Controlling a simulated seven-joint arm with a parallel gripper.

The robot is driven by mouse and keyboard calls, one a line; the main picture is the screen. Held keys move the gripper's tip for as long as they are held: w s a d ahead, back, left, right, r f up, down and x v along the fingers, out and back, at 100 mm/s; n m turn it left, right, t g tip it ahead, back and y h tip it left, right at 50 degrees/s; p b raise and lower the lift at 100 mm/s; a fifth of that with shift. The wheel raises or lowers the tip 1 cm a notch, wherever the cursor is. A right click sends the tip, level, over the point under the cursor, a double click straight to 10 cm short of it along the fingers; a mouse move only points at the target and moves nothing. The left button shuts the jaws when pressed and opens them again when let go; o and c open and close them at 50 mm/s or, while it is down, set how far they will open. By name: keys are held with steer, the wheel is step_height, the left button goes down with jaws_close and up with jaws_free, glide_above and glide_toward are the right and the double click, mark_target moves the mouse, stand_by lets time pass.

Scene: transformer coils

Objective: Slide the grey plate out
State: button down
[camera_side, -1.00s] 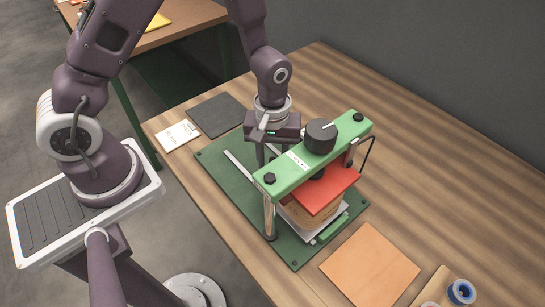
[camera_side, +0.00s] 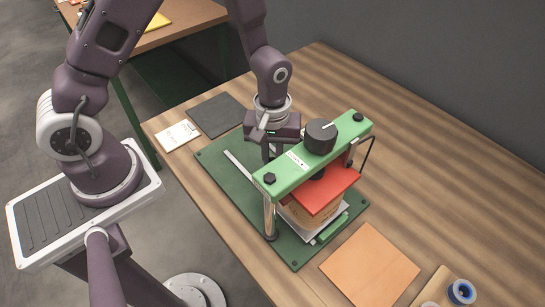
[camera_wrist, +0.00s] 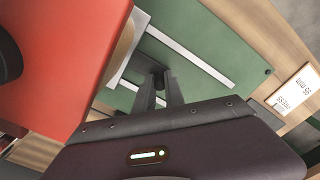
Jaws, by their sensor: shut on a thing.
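The grey plate (camera_side: 313,233) lies low in the green press (camera_side: 285,178), under a tan coil block (camera_side: 318,214) with a red plate (camera_side: 335,187) on top. Its near edge shows in the side view; the rest is hidden under the block. In the wrist view, a strip of the grey plate (camera_wrist: 120,70) shows beside the red plate. My gripper (camera_wrist: 158,90) is behind the press, low over the green base, with its fingers shut at the grey plate's rear edge. The exact contact is partly hidden by the fingers.
Two pale rails (camera_wrist: 190,57) run along the green base (camera_side: 212,157) on the gripper's side of the press. A dark mat (camera_side: 215,114) and a white card (camera_side: 178,135) lie beyond the base. An orange sheet (camera_side: 370,265) lies in front of it.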

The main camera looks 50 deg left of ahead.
steer(key=shift+a, duration=0.1)
stand_by(0.7)
steer(key=a, duration=1.6)
steer(key=shift+a, duration=0.4)
steer(key=c, duration=1.4)
jaws_free()
steer(key=shift+r, duration=0.1)
